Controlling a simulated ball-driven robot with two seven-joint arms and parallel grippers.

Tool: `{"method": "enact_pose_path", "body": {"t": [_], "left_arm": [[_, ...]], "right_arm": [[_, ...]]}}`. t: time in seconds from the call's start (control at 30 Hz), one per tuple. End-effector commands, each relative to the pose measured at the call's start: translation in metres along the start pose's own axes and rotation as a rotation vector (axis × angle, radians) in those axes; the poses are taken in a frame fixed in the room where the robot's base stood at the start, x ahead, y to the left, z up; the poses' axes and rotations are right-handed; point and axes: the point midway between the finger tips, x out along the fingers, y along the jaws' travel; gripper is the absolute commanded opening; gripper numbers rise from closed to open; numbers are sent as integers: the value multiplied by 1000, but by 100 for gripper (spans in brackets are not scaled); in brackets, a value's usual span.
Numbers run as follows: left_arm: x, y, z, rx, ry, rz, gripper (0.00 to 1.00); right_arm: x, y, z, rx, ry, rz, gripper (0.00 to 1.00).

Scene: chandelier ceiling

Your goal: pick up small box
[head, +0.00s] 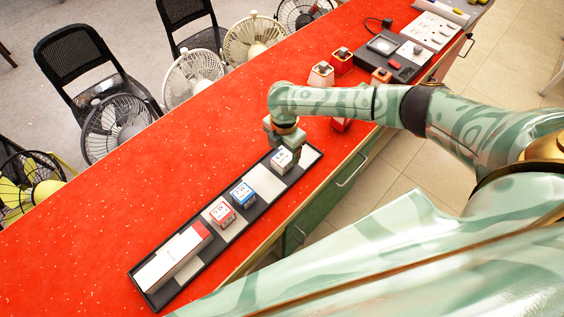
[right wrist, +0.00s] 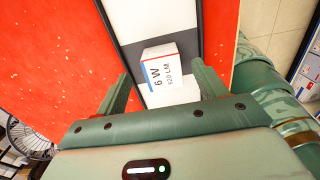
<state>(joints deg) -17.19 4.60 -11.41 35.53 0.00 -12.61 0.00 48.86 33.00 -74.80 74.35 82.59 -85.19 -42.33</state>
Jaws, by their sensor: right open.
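A small white box (head: 282,160) sits at the far right part of a long black tray (head: 256,212) with pale panels, on the red counter. In the right wrist view the box (right wrist: 162,68) shows a blue and red edge and the print "6 W 620 LM". My right gripper (head: 285,149) is directly above this box, pointing down. In the wrist view its open fingers (right wrist: 161,75) lie on either side of the box, with gaps; I cannot tell how far down they reach. My left gripper is not in view.
The tray also holds a blue-and-white box (head: 243,193), a red-and-white box (head: 221,212) and a long white box (head: 172,262). More small red boxes (head: 342,60) and a dark device (head: 390,55) stand farther back. Fans and chairs line the counter's far side. The counter left of the tray is clear.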

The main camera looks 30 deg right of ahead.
Motion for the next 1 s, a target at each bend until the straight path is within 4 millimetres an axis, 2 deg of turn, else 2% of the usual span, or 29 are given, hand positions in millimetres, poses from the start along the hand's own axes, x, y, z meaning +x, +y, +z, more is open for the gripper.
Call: {"method": "enact_pose_path", "body": {"t": [0.03,0.2,0.47,0.63,0.67,1.0], "left_arm": [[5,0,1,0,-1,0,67],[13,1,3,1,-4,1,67],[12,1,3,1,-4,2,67],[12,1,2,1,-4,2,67],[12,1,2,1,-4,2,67],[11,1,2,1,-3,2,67]], "right_arm": [[13,-2,-2,1,0,-5,71],[36,-3,-3,1,0,-3,71],[38,-2,-3,1,1,-1,71],[38,-2,-3,1,0,-1,26],[37,-2,-3,1,0,-1,22],[34,-2,-3,1,0,-1,22]]}}
